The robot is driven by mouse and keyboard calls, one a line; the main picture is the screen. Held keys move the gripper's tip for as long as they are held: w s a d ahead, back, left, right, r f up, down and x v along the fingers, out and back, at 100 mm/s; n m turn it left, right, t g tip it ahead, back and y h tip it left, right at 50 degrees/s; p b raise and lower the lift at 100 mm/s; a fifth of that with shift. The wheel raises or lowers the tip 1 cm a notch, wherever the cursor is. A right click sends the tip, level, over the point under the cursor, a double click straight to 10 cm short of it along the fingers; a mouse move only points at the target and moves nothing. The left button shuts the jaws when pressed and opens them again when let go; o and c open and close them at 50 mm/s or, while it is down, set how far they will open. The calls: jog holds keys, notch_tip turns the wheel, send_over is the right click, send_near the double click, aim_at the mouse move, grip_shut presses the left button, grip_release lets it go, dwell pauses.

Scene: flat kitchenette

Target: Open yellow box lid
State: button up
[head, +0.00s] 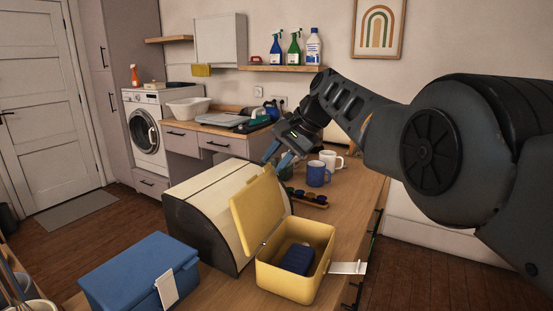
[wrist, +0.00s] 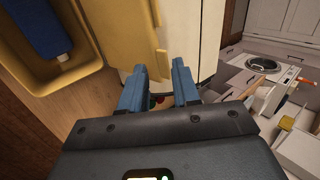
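The yellow box (head: 290,290) stands on the wooden counter with its lid (head: 258,213) raised, leaning back toward the bread bin. A dark blue item (head: 297,259) lies inside. The box (wrist: 75,75), its lid (wrist: 125,35) and the blue item (wrist: 35,28) also show in the wrist view. My gripper (head: 279,157) is above and behind the lid, over the far side of the bread bin. In the wrist view its blue fingers (wrist: 160,90) are apart with nothing between them. No contact with the lid is visible.
A rounded bread bin (head: 205,205) stands behind the box. A closed blue box (head: 135,275) is at the front left.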

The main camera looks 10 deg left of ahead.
jog(key=shift+p+v, duration=0.6)
jog(key=shift+v, duration=0.2)
jog(key=w+v, duration=0.1)
jog(key=v, duration=0.5)
jog(key=shift+s, duration=0.55)
jog(key=shift+d+r, duration=0.1)
